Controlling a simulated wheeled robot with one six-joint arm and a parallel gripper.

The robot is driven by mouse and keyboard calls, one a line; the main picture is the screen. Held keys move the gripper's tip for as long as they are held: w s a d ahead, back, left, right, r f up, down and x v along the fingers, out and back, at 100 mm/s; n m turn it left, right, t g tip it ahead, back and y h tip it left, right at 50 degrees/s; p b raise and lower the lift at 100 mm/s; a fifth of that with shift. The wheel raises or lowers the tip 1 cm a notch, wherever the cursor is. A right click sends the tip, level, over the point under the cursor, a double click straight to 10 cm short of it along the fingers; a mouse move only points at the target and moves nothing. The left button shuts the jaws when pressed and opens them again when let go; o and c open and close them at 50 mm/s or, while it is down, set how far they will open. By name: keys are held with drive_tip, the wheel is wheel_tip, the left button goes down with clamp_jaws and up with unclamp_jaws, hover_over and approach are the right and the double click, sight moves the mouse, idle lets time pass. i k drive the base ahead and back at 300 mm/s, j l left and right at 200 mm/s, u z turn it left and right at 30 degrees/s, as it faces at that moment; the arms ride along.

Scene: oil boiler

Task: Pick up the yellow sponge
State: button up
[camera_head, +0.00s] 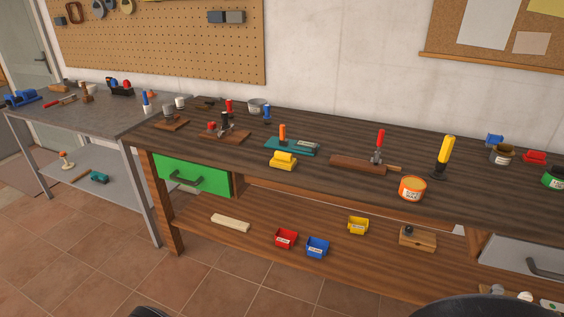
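A yellow block-like object (283,161), which looks like the yellow sponge, lies on the dark wooden workbench top (325,180) near its front edge. It has a smaller raised part on top, and nothing covers it. A teal tool with an orange handle (291,146) stands just behind it. My gripper is not in view.
A wooden plane (358,164) and an orange-rimmed can (412,188) are to the right; mounted tools (222,132) are to the left. Below are a green drawer (193,175) and a shelf with red (286,239), blue (317,247) and yellow (358,226) bins. Tiled floor lies in front.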

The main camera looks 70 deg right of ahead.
sight(283, 160)
drive_tip(key=z, duration=2.85)
